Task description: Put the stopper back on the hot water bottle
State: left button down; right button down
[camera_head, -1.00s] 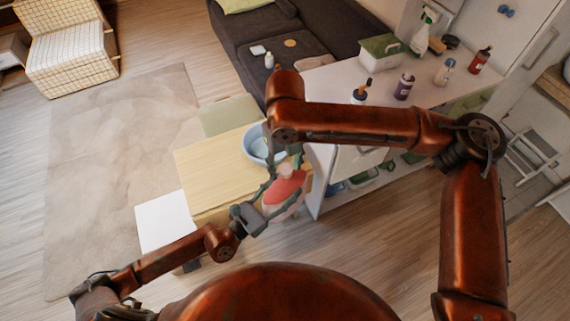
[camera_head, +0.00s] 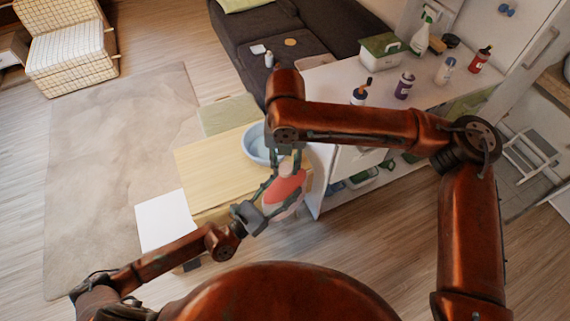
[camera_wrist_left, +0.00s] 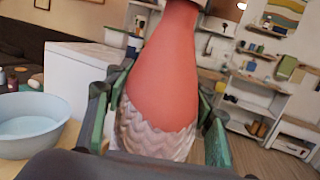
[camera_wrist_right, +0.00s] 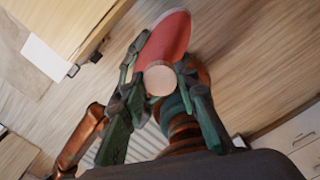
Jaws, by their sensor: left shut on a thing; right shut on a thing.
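The hot water bottle (camera_head: 285,188) is red with a pale knitted cover round its lower part. My left gripper (camera_head: 272,190) is shut on it and holds it in the air in front of the wooden table. The left wrist view shows the red bottle (camera_wrist_left: 165,65) between the green fingers (camera_wrist_left: 160,110), its top cut off. My right gripper (camera_head: 287,164) is above the bottle's neck end. In the right wrist view its fingers (camera_wrist_right: 155,85) are shut on the round pale pink stopper (camera_wrist_right: 158,80), with the red bottle beyond. The stopper hides the neck; I cannot tell whether they touch.
A light blue basin (camera_head: 254,150) stands on the wooden table (camera_head: 205,165), close left of my right gripper. A white shelf unit (camera_head: 325,160) with bottles on top stands to the right. The floor in front is clear.

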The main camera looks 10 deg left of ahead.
jog(key=m, duration=0.7)
jog(key=shift+m, duration=0.4)
jog(key=m, duration=0.3)
jog(key=shift+m, duration=0.4)
jog(key=m, duration=0.3)
jog(key=shift+m, duration=0.3)
jog(key=m, duration=0.7)
jog(key=shift+m, duration=0.4)
jog(key=m, duration=0.6)
jog(key=c, duration=1.5)
grip_release()
